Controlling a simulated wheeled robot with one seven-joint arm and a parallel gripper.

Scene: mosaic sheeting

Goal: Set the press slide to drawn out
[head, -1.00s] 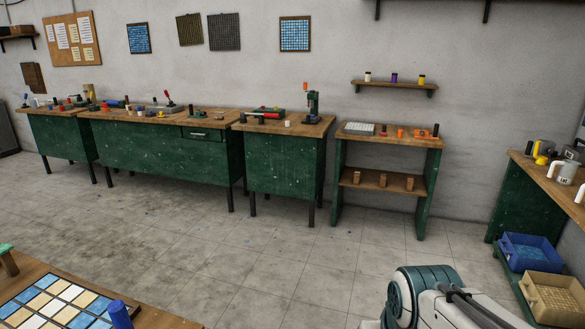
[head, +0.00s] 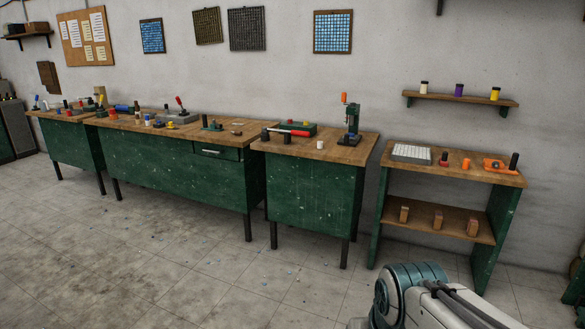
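A dark green upright press (head: 352,122) with an orange knob on top stands at the back right of the third green workbench, in the head view. Its slide is too small to make out, and I cannot tell its position. A low device with a red lever (head: 181,108) stands on the long bench; I cannot tell whether it has a slide. My gripper is not in view; only part of my arm shows at the lower right, well short of the benches.
The third bench (head: 312,195) also carries a red-handled tool (head: 288,130) and a white cup (head: 320,145). The long green bench (head: 180,168) stands left of it, a shelf unit (head: 452,172) right of it. The floor (head: 190,270) before them is open.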

